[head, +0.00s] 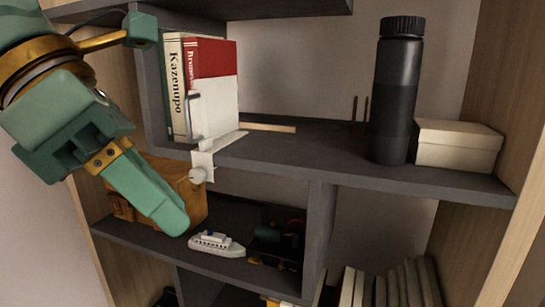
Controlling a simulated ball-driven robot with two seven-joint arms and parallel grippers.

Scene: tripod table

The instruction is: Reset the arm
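My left arm, green with gold joints, comes in from the upper left. Its gripper (172,216) points down and to the right, in front of the left side of the shelf unit. One long green finger shows clearly. A second finger cannot be made out, so I cannot tell how far the gripper is open. I see nothing held at its tip. The finger overlaps a brown wooden box (192,190) in the picture. My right gripper is not in view.
Below are a toy ship (216,244) and several books (395,285). The middle of the upper shelf has free room.

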